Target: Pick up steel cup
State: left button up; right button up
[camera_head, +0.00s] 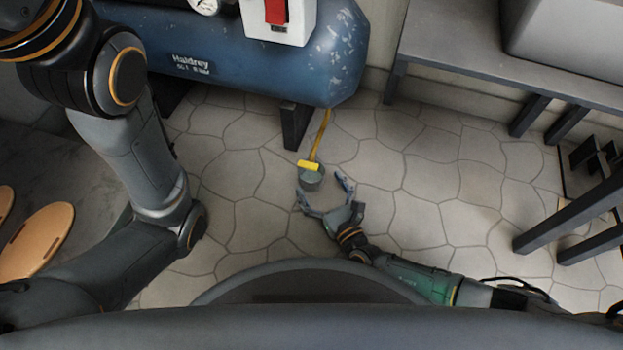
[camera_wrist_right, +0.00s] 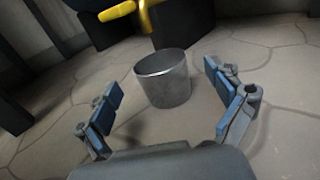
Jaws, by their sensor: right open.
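The steel cup (camera_head: 311,181) is a small grey metal cup standing upright on the stone floor, below the end of a yellow pipe. In the right wrist view the cup (camera_wrist_right: 163,79) is ahead of the jaws, near the middle between them. My right gripper (camera_head: 325,194) is open and empty, its fingers spread toward the cup. Its two blue-padded fingers (camera_wrist_right: 162,100) stand apart on either side in the wrist view, with no clear contact with the cup. My left arm comes in at the left, and its gripper is out of view.
A blue compressor tank (camera_head: 215,50) stands behind the cup on dark feet. The yellow pipe (camera_head: 319,136) with a yellow handle (camera_head: 308,165) comes down to just above the cup. A grey bench (camera_head: 470,55) stands at the right. Round wooden boards (camera_head: 38,240) are at the left. Open floor lies right of the cup.

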aim_at(311, 172)
jog(key=b+x, duration=0.1)
jog(key=x, duration=0.3)
jog(key=shift+f+b, duration=0.15)
jog(key=shift+b, duration=0.15)
jog(key=shift+w+a, duration=0.15)
jog(key=shift+w, duration=0.1)
jog(key=shift+c, duration=0.5)
jog(key=c, duration=1.2)
jog(key=shift+o, duration=0.2)
